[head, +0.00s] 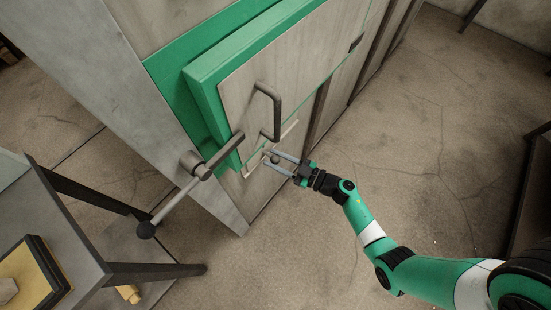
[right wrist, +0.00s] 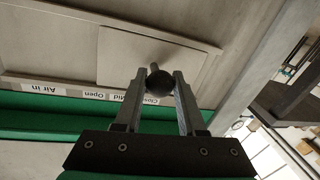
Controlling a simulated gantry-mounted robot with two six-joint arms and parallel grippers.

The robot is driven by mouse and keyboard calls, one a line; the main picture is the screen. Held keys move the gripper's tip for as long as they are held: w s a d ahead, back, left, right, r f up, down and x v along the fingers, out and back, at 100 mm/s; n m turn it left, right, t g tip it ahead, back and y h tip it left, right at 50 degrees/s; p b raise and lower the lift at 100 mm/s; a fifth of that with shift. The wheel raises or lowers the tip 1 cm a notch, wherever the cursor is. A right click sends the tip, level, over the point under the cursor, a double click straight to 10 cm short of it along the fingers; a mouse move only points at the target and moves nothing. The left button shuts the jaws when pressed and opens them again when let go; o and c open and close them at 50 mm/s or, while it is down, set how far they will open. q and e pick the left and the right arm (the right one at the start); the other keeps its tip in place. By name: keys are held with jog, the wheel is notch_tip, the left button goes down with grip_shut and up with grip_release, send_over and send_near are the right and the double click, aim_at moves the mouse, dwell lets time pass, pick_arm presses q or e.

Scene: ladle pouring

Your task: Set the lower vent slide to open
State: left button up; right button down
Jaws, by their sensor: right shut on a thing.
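The lower vent slide is a flat metal plate (right wrist: 135,55) low on the furnace front, with a round dark knob (right wrist: 160,82) on a short stem. In the right wrist view the labels are upside down: "Air In" (right wrist: 43,88), "Open" (right wrist: 92,95), "Mid", and a partly hidden "Close" label. The knob stands near the "Close" label. My right gripper (head: 269,161) is at the slide, below the door handle. Its two fingers (right wrist: 165,84) are shut on the knob, one on each side. My left gripper is not in view.
The green-framed furnace door (head: 236,95) carries a dark bar handle (head: 275,108). A long latch lever with a ball end (head: 147,230) sticks out at the left. A metal table (head: 45,215) stands at the lower left. The floor right of the furnace is clear.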

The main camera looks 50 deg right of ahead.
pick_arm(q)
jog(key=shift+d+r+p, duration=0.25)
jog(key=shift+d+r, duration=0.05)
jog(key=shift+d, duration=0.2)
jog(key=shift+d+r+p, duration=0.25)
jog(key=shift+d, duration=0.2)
pick_arm(e)
jog(key=d, duration=0.8)
jog(key=shift+w, duration=0.15)
jog(key=c, duration=0.9)
grip_release()
jog(key=shift+d+f, duration=0.1)
jog(key=shift+c, duration=0.2)
jog(key=o, duration=0.4)
jog(key=shift+d, duration=0.2)
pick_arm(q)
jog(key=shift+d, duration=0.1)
pick_arm(e)
jog(key=shift+o, duration=0.2)
jog(key=shift+a, duration=0.1)
pick_arm(q)
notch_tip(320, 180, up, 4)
jog(key=p, duration=0.3)
jog(key=shift+p, duration=0.4)
pick_arm(e)
jog(key=v, duration=1.1)
jog(key=shift+s, duration=0.3)
